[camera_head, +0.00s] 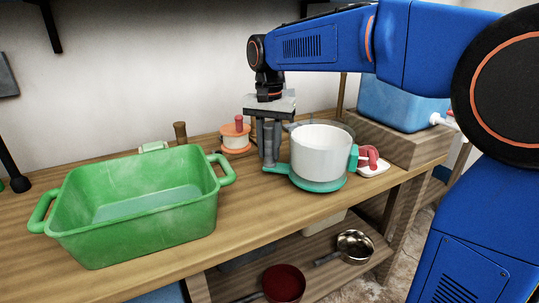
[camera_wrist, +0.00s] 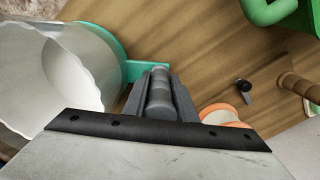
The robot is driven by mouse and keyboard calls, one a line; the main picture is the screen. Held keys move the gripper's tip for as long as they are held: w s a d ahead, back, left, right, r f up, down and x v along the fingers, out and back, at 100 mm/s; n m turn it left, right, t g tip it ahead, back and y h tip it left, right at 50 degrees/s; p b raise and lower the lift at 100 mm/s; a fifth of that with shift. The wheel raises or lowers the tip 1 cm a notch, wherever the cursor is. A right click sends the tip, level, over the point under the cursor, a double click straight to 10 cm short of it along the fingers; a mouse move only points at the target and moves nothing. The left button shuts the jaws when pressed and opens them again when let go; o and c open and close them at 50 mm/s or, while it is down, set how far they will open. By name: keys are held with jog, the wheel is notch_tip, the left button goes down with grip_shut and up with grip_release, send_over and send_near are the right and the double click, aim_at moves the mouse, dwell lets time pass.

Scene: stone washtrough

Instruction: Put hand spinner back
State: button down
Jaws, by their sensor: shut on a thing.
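The hand spinner (camera_head: 320,152) is a white tub on a teal base, with a teal bracket on its right side. It is upright near the front right of the wooden bench; I cannot tell whether its base touches the wood. My gripper (camera_head: 269,150) points down at its left side. In the wrist view my gripper (camera_wrist: 158,95) is shut around a grey upright grip at the end of a teal arm of the hand spinner (camera_wrist: 75,65).
A green basin (camera_head: 135,205) with water stands left on the bench (camera_head: 255,200). An orange spool-like thing (camera_head: 236,140) is behind my gripper. A red-and-white item (camera_head: 371,160) and a blue tank (camera_head: 402,105) are at right. Metal pans (camera_head: 354,245) lie on the lower shelf.

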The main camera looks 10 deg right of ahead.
aim_at(269, 126)
notch_tip(269, 126, down, 2)
jog(key=c, duration=1.5)
grip_release()
jog(key=shift+o, duration=0.2)
notch_tip(269, 126, up, 12)
